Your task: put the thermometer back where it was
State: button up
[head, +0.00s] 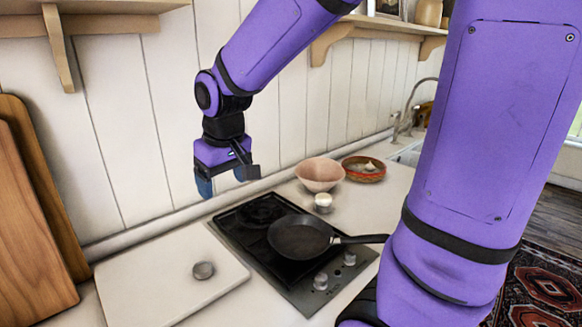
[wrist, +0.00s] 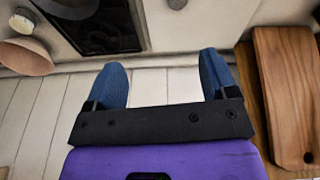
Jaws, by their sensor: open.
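No thing in view is plainly a thermometer. A small round grey metal object (head: 203,270) lies on a pale board (head: 150,285) left of the hob; I cannot tell whether it is the thermometer. My gripper (head: 223,181) is open and empty, its blue fingers apart, raised above the counter near the panelled wall. The gripper is above and behind the pale board and the round object, well clear of both. In the wrist view my gripper (wrist: 162,66) shows two separated fingers with only wall and counter edge between and beyond them.
A black frying pan (head: 300,237) sits on the hob (head: 252,222), its handle pointing right. A pink bowl (head: 319,174), a small white-topped jar (head: 323,203) and a patterned bowl (head: 364,173) stand behind. Wooden boards (head: 20,230) lean at the left. Shelves (head: 85,7) overhang the wall.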

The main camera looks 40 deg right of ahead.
jog(key=s+d+r+t, duration=0.1)
jog(key=s+r, duration=0.2)
jog(key=s, duration=0.5)
jog(key=s+d+r+m+t, duration=0.1)
jog(key=s+r, duration=0.3)
jog(key=s, duration=0.4)
jog(key=shift+s+d+r+t, duration=0.15)
jog(key=shift+s+d+t, duration=0.15)
jog(key=shift+d+t, duration=0.1)
dwell(0.3)
